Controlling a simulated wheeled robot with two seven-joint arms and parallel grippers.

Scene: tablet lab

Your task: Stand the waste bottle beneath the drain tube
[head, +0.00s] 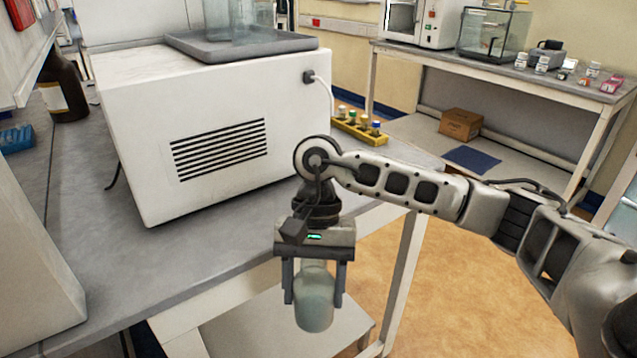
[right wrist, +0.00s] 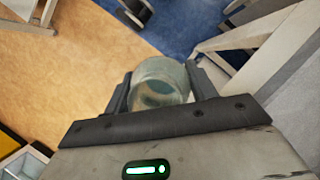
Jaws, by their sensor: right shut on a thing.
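My right gripper (head: 314,285) points down in the head view and is shut on the waste bottle (head: 315,312), a translucent grey-green bottle hanging upright between the fingers. It is held in front of the bench's front edge. The right wrist view shows the bottle (right wrist: 160,82) between the two fingers, with floor beyond it. The drain tube (head: 327,92) is a thin white tube leaving a dark port on the right side of the white machine (head: 130,130); it curves down behind the machine's edge, and its lower end is hard to make out. My left gripper is not in view.
A yellow rack (head: 362,130) with several small capped bottles stands on the grey bench (head: 240,225) behind my right arm. A brown bottle (head: 64,88) stands at the far left. The bench front is clear. A lower shelf (head: 265,330) lies below. A second table (head: 500,70) stands behind.

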